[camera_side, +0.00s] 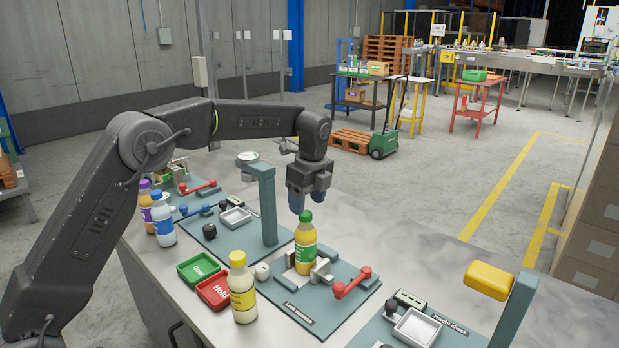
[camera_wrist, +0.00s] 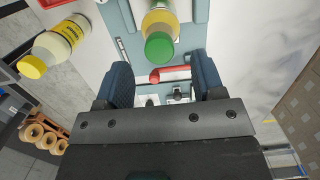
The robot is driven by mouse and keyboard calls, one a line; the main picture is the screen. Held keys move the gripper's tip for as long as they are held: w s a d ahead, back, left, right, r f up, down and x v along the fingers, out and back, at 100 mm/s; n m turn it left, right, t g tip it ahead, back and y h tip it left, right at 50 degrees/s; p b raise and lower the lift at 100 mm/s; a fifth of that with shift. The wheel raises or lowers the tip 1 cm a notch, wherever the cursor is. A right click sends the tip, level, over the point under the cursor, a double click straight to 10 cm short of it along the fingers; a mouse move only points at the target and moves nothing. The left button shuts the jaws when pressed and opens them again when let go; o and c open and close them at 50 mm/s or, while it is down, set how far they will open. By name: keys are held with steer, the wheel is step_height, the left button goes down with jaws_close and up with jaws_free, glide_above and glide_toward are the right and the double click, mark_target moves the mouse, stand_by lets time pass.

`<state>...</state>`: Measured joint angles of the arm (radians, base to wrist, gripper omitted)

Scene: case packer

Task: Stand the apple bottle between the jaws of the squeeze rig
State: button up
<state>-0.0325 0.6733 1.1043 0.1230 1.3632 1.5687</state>
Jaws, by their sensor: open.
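A bottle with a green cap, yellow contents and a green label (camera_side: 306,250), which looks like the apple bottle, stands upright on the squeeze rig (camera_side: 338,309). The rig's pale jaw blocks (camera_side: 321,270) show close on either side of its lower part; whether they touch it I cannot tell. My gripper (camera_side: 297,203) hangs above, just behind the bottle's cap, open and empty. In the wrist view the green-capped bottle (camera_wrist: 160,28) is ahead of and between my two spread blue fingers, apart from both. The rig's red lever (camera_side: 352,283) is to the right of the bottle.
A pale yellow bottle (camera_side: 242,290) stands at the front left, beside the red tray (camera_side: 213,291) and green tray (camera_side: 198,268). A teal post (camera_side: 268,205) rises behind my rig. Blue- and purple-capped bottles (camera_side: 162,220) stand farther left. A height-check station (camera_side: 438,325) is at right.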

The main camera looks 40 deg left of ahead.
step_height(320, 180, up, 8)
steer(key=d, duration=0.1)
steer(key=s+d+r+n+t, duration=0.1)
steer(key=s+r+n+t, duration=0.15)
steer(key=s+n, duration=0.45)
steer(key=s+d+r+n+t, duration=0.1)
steer(key=s+r+n, duration=0.15)
steer(key=s, duration=0.85)
steer(key=s+f+n+t, duration=0.1)
steer(key=s+f+n, duration=0.2)
steer(key=s, duration=0.5)
steer(key=s+f+n+t+h, duration=0.1)
steer(key=s+f+n, duration=0.3)
steer(key=s, duration=0.3)
steer(key=shift+s+d+f+n, duration=0.35)
steer(key=shift+d+n, duration=0.1)
steer(key=shift+n, duration=0.2)
